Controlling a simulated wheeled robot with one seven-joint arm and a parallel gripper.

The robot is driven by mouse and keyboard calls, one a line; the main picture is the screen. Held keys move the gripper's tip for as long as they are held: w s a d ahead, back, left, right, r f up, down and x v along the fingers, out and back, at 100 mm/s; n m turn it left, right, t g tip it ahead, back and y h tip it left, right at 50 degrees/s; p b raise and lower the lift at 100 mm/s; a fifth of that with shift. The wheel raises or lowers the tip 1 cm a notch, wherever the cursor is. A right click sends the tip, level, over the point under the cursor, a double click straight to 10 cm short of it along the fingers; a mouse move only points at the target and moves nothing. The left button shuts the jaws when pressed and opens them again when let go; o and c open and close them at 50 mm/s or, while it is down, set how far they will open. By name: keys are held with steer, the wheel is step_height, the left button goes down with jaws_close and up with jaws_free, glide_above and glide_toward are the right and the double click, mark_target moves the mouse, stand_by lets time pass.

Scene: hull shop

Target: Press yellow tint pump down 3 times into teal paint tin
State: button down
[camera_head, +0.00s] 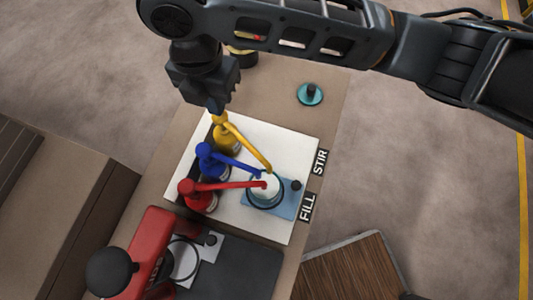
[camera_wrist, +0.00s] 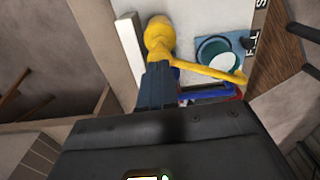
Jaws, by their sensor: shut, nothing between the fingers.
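The yellow tint pump (camera_head: 227,137) stands at the far end of a row of pumps on a white board. Its long spout reaches toward the tin and also shows in the wrist view (camera_wrist: 215,73). My gripper (camera_head: 217,107) is shut and empty, its fingertips right at the top of the yellow pump head. In the wrist view my gripper (camera_wrist: 157,75) partly covers the pump head; I cannot tell whether they touch. The teal paint tin (camera_head: 265,201) is open with pale paint inside, under the spout ends; it also shows in the wrist view (camera_wrist: 203,48).
A blue pump (camera_head: 207,158) and a red pump (camera_head: 200,198) stand beside the yellow one. The tin sits on a blue slide (camera_head: 287,208) near the FILL label (camera_head: 307,208). A teal lid (camera_head: 310,95) lies beyond the board. A red machine (camera_head: 153,240) stands at lower left.

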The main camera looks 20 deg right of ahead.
steer(key=shift+f, duration=0.2)
steer(key=shift+f+b, duration=0.95)
steer(key=shift+f, duration=0.4)
steer(key=shift+r, duration=0.1)
steer(key=shift+r+p, duration=1.3)
steer(key=shift+r, duration=0.1)
steer(key=shift+f, duration=0.15)
